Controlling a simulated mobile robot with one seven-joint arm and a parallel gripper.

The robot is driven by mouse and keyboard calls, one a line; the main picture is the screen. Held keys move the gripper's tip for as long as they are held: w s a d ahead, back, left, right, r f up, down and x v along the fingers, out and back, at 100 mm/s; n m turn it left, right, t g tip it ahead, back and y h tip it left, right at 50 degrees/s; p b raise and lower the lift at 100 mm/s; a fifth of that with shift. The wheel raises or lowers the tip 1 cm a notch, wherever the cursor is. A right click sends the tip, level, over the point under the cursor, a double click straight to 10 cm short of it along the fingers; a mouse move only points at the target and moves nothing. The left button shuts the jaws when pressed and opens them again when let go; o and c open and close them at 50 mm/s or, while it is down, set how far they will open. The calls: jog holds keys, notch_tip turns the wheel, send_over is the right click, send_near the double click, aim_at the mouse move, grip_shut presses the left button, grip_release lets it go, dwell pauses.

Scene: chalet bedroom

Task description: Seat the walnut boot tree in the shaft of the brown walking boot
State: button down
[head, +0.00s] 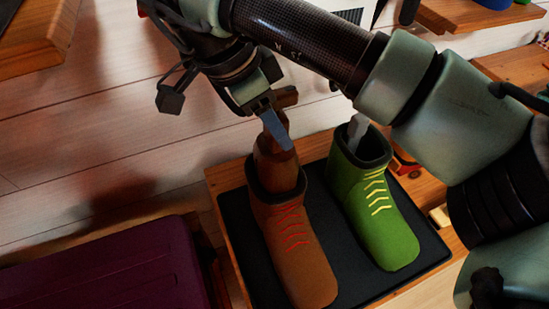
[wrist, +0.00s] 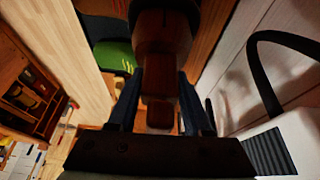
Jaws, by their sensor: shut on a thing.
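The brown walking boot (head: 297,245) with orange laces stands upright on a black mat (head: 238,222). The walnut boot tree (head: 274,165) stands in its shaft opening, its lower part hidden inside the dark collar and its upper part above it. My gripper (head: 279,130) is above the boot, shut on the upper part of the boot tree. In the wrist view my gripper's fingers (wrist: 161,112) lie on both sides of the reddish-brown boot tree (wrist: 160,75), with the boot's dark collar beyond it. How deep the tree reaches is hidden.
A green boot (head: 375,210) with yellow laces and a grey piece in its shaft stands close to the right on the mat. The mat lies on a wooden bench (head: 222,182). A purple case (head: 110,268) is at the lower left.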

aim_at(274, 159)
notch_tip(274, 159, down, 9)
jog(key=shift+r+b, duration=0.15)
jog(key=shift+b, duration=0.4)
jog(key=shift+f, duration=0.2)
jog(key=shift+c, duration=1.6)
grip_release()
jog(key=shift+r, duration=0.15)
jog(key=shift+r, duration=0.25)
jog(key=p+v, duration=0.2)
jog(key=v, duration=0.9)
jog(key=shift+a+r, duration=0.25)
jog(key=shift+s, duration=0.1)
